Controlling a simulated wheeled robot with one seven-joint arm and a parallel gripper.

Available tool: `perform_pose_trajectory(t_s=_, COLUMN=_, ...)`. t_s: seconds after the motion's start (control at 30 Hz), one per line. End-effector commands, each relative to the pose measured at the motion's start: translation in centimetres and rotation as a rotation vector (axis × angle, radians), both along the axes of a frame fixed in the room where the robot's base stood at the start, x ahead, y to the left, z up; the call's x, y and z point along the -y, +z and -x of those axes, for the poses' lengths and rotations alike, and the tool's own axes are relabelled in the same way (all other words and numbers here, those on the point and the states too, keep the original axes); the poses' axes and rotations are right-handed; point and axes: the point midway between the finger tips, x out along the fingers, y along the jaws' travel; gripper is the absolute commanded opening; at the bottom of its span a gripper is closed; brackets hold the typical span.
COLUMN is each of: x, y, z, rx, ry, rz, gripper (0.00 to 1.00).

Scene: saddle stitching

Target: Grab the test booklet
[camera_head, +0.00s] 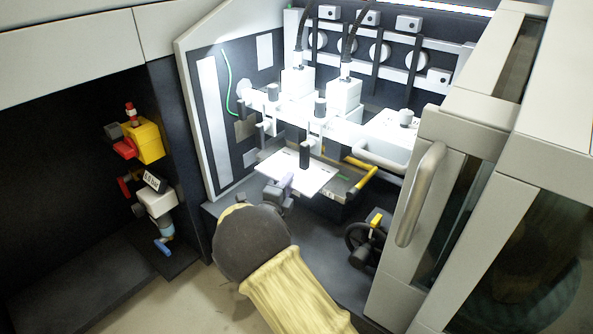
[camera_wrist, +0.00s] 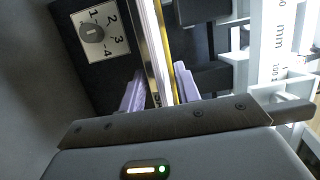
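The test booklet (camera_head: 299,174) is a flat white sheet-like piece lying at the front of the lit machine bay in the head view. A dark upright post stands over its middle. My gripper (camera_head: 286,184) is at its front left edge. In the wrist view, the pale booklet edge (camera_wrist: 154,45) runs down between the two purple fingers of my gripper (camera_wrist: 160,84). The fingers are apart, one on each side of the edge, with some gap visible. The fingertips' contact with the booklet cannot be made out.
A yellow-handled lever (camera_head: 362,178) is right of the booklet. A black handwheel (camera_head: 366,243) sits lower right. The machine's door with its handle (camera_head: 421,194) stands at the right. The wrist view shows a numbered dial (camera_wrist: 92,32) close by on the left.

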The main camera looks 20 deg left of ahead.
Motion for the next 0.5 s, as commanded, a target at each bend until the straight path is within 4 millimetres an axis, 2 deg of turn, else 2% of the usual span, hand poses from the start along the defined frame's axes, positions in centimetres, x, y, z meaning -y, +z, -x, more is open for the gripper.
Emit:
perform_pose_trajectory(t_s=0.03, x=0.0, y=-0.01, z=0.01, rx=0.0, ry=0.0, rz=0.0, gripper=0.33)
perform_pose_trajectory(t_s=0.2, x=0.0, y=-0.02, z=0.01, rx=0.0, ry=0.0, rz=0.0, gripper=0.0)
perform_pose_trajectory(t_s=0.5, x=0.01, y=0.01, z=0.01, rx=0.0, ry=0.0, rz=0.0, gripper=0.0)
